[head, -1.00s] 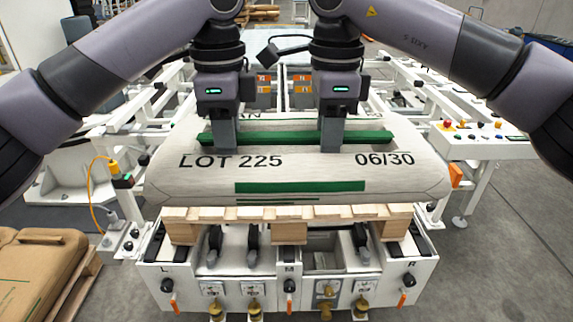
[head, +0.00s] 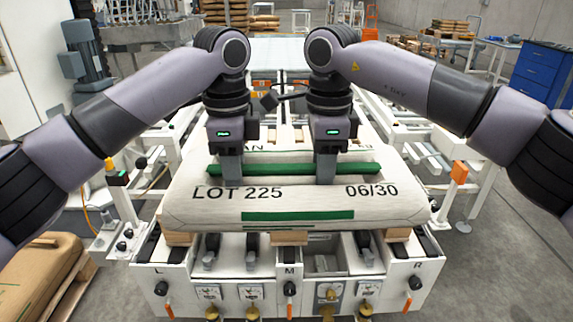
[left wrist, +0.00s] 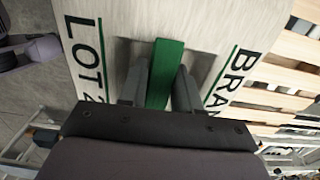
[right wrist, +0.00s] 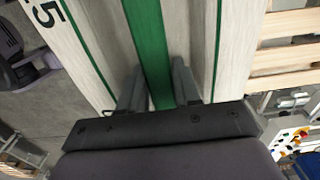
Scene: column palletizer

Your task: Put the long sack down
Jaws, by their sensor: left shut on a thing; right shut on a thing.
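The long sack (head: 300,210) is pale, printed "LOT 225" and "06/30", with green bands and a raised green strip (head: 270,169) along its top. It lies level, crosswise over a wooden pallet (head: 289,238). My left gripper (head: 230,176) is shut on the strip left of the middle; the left wrist view shows its fingers (left wrist: 157,88) on both sides of it. My right gripper (head: 325,174) is shut on the strip further right, also seen in the right wrist view (right wrist: 157,88). The sack hides most of the pallet in the head view; whether it touches the slats I cannot tell.
A white machine front (head: 290,288) with levers and gauges stands below the pallet. A brown sack (head: 35,275) lies on another pallet at lower left. White frames flank both sides. The grey floor at right is mostly clear. Pallet slats (left wrist: 275,85) show beside the sack.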

